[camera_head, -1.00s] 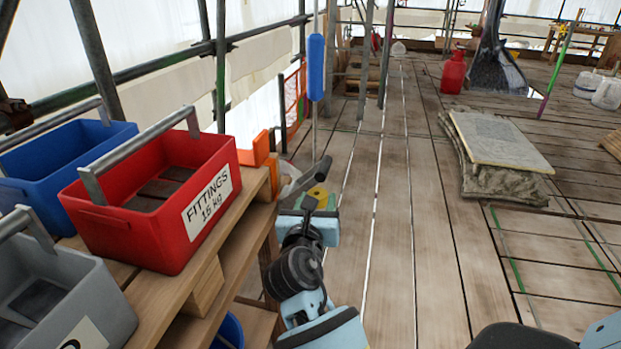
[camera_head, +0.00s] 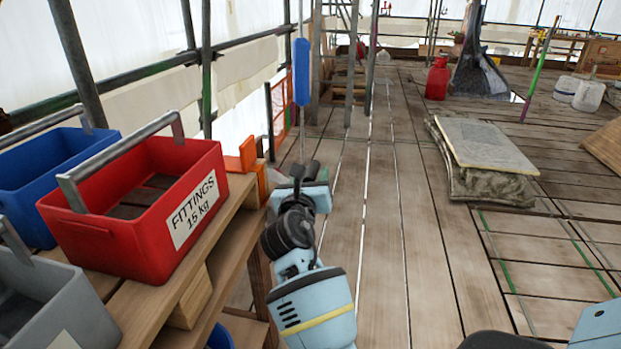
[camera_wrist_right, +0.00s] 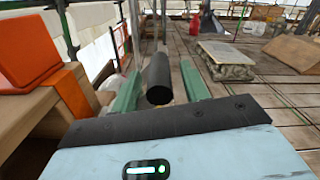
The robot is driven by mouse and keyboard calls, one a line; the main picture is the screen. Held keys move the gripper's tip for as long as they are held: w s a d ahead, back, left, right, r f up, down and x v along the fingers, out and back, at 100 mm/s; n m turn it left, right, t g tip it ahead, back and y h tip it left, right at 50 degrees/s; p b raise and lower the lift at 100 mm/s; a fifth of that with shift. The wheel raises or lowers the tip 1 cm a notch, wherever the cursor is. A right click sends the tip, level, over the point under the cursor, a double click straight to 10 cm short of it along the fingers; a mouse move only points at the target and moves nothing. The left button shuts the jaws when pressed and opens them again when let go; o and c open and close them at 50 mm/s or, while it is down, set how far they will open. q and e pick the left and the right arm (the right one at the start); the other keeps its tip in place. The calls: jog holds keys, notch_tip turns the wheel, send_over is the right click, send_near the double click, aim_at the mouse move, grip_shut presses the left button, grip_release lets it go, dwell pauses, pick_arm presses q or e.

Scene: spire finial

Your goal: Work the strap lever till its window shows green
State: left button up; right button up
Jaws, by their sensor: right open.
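The black cylindrical grip of the strap lever (camera_wrist_right: 158,80) shows end-on in the right wrist view. My right gripper (camera_wrist_right: 155,92) is open, with one green finger on each side of the grip. There is a visible gap between the grip and each finger. In the head view my right gripper (camera_head: 303,182) is beyond the end of the wooden bench and covers most of the lever. The lever's window is hidden, so its colour cannot be told. My left gripper is not in view.
A red fittings bin (camera_head: 125,245), a blue bin (camera_head: 30,215) and a grey bin (camera_head: 60,300) stand on the bench (camera_head: 215,255).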

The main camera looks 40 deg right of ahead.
jog(key=shift+w+d, duration=0.15)
jog(key=shift+d, duration=0.05)
grip_shut()
jog(key=shift+d, duration=0.1)
